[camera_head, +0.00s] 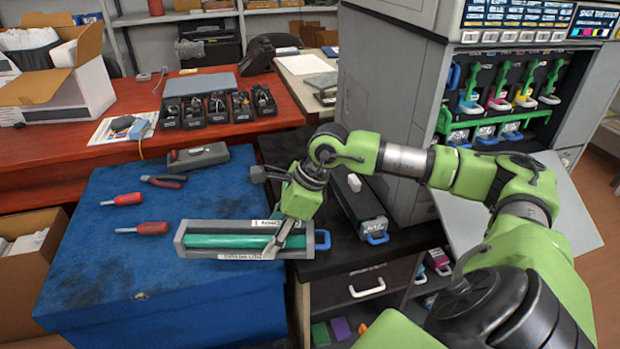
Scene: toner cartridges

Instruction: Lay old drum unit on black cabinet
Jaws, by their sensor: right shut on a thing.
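A grey drum unit (225,241) with a green roller, white labels and a blue handle spans from the blue-covered table to the near left edge of the black cabinet (345,258). My right gripper (284,238) is shut on it near its right end. I cannot tell whether the unit touches the surfaces below. A second, dark drum unit (362,212) with a blue handle lies on the cabinet top, to the right. My left gripper is not in view.
The blue table cover (110,270) holds two red screwdrivers (145,228), pliers (165,181) and a grey tool (198,157). The open printer (520,85) with coloured cartridges stands at right. The cabinet's front top strip is clear.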

